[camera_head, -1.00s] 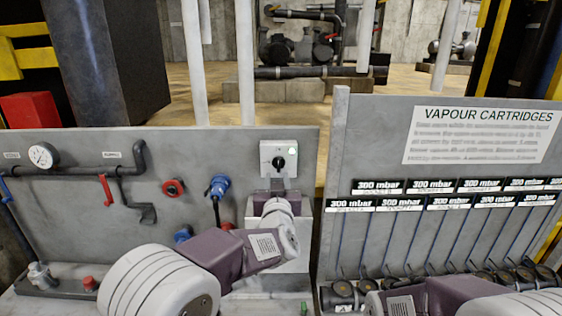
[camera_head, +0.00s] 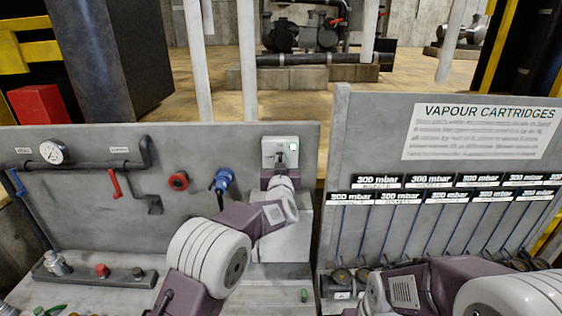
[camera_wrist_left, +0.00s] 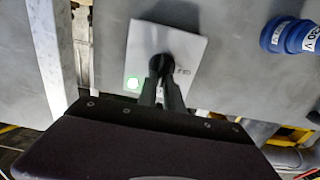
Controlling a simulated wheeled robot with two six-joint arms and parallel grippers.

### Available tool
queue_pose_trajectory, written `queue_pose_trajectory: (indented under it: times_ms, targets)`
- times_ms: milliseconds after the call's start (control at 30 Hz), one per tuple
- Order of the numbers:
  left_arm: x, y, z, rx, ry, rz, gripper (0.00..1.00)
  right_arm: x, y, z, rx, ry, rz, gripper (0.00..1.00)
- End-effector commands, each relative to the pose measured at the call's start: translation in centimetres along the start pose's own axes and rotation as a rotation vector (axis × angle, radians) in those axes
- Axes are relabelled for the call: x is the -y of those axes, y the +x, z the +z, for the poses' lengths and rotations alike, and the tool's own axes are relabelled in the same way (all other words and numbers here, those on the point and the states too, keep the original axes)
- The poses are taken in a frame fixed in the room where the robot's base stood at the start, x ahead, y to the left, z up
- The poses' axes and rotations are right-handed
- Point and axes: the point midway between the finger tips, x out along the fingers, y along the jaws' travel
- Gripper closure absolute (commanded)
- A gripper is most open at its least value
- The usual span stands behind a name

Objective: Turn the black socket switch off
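The black socket switch (camera_wrist_left: 160,66) is a dark knob on a pale square plate (camera_head: 268,146) fixed to the grey panel.
A blue plug connector (camera_head: 223,179) and a red round button (camera_head: 178,181) sit left of the switch. A pale box (camera_head: 288,240) is below it. The vapour cartridge rack (camera_head: 340,140) stands to the right.

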Motion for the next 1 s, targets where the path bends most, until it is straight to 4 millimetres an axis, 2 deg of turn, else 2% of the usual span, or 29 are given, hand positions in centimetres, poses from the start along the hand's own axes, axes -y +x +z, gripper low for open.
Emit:
queue_pose_trajectory:
  times_ms: [267,467,1000]
  targets:
    - [-0.2,-0.1,0.1,0.001,-0.005,0.006,1.0,0.0,0.1,0.0,0.0,0.0,0.0,0.33]
    - [-0.1,-0.1,0.3,0.0,-0.063,0.005,1.0,0.0,1.0,0.1,0.0,0.0,0.0,0.33]
    - [0.4,-0.1,0.6,0.0,-0.522,0.005,1.0,-0.1,6.0,0.6,0.0,0.0,0.0,0.33]
